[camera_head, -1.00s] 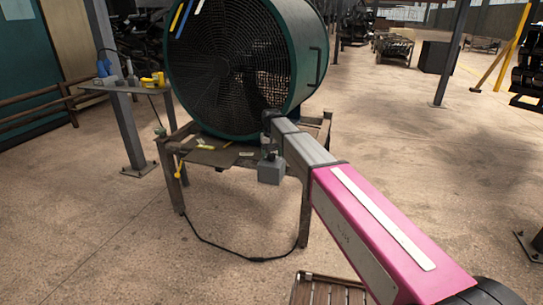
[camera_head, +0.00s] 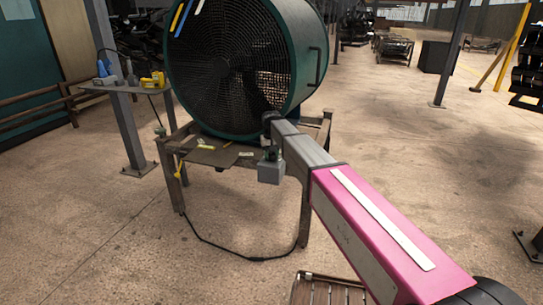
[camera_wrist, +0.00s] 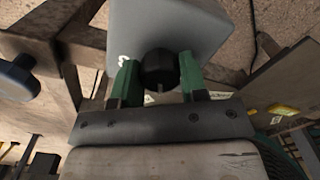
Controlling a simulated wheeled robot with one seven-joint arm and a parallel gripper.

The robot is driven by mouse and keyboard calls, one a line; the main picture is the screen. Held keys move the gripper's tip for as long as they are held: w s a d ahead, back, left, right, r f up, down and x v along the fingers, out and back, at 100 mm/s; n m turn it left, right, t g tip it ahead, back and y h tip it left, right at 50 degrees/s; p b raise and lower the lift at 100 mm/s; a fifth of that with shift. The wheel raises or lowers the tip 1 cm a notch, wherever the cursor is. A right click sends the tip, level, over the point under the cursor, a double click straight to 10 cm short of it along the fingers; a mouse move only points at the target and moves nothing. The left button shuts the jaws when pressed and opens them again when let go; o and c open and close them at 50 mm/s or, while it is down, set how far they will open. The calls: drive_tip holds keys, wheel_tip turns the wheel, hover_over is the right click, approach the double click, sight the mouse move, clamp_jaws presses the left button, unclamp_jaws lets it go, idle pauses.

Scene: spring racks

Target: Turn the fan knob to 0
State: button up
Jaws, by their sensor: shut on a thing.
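The big green drum fan (camera_head: 225,70) stands on a worn table. A grey control box (camera_head: 271,173) is at the table's front edge and also fills the top of the wrist view (camera_wrist: 175,25). The black fan knob (camera_wrist: 158,69) is on the box face, between the two green fingers of my gripper (camera_wrist: 158,82). My gripper is shut on the knob; in the head view it (camera_head: 271,154) is small at the top of the box. A white mark shows on the box beside the left finger. The knob's pointer and most of the dial numbers cannot be read.
The table (camera_head: 203,157) bears a flat panel and small yellow items. A black cable (camera_head: 235,255) hangs from it to the floor. A side shelf (camera_head: 125,88) with tools is at the left by a post. A slatted wooden thing (camera_head: 328,290) is at the bottom. Open floor lies right.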

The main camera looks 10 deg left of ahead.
sight(272, 154)
drive_tip(key=n, duration=0.3)
drive_tip(key=shift+n, duration=2.1)
drive_tip(key=o, duration=0.9)
wheel_tip(272, 154, up, 11)
drive_tip(key=shift+f, duration=0.1)
